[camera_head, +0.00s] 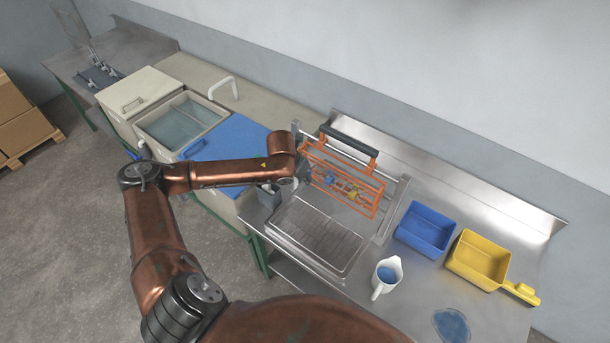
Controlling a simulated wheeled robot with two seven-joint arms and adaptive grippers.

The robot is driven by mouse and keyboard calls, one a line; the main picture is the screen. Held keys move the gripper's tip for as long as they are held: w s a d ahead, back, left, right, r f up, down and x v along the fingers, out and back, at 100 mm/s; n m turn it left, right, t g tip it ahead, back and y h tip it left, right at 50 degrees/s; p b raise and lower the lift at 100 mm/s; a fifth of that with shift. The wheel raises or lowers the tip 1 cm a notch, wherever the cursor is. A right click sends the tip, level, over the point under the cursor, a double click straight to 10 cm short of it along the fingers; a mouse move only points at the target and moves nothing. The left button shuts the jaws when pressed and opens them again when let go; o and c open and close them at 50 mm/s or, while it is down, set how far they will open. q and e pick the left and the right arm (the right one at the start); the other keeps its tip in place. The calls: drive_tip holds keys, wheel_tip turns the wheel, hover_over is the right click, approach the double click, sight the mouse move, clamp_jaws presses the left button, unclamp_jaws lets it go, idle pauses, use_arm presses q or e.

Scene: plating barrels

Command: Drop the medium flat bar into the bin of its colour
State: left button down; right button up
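An orange barrel frame (316,155) stands tilted over the steel bench, with a dark handle on top. Small blue parts (329,180) and yellow parts (353,191) show inside it; which one is the medium flat bar is too small to tell. A blue bin (424,235) and a yellow bin (477,262) stand right of the frame; both look empty. My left arm reaches in to the frame's left side. My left gripper (303,168) is mostly hidden behind its last link, so its fingers cannot be made out. My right gripper is not in view.
A drain tray (300,240) lies in front of the frame. A white jug (387,276) with blue liquid stands near the bench front, and a blue puddle (451,325) lies right of it. A yellow scoop (522,292) lies beside the yellow bin. Tanks (143,92) stand left.

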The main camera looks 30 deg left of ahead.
use_arm(q)
drive_tip(key=s+p, duration=0.1)
drive_tip(key=s, duration=0.1)
drive_tip(key=shift+s+a+p, duration=0.1)
drive_tip(key=shift+s+p, duration=0.3)
idle(0.6)
idle(1.0)
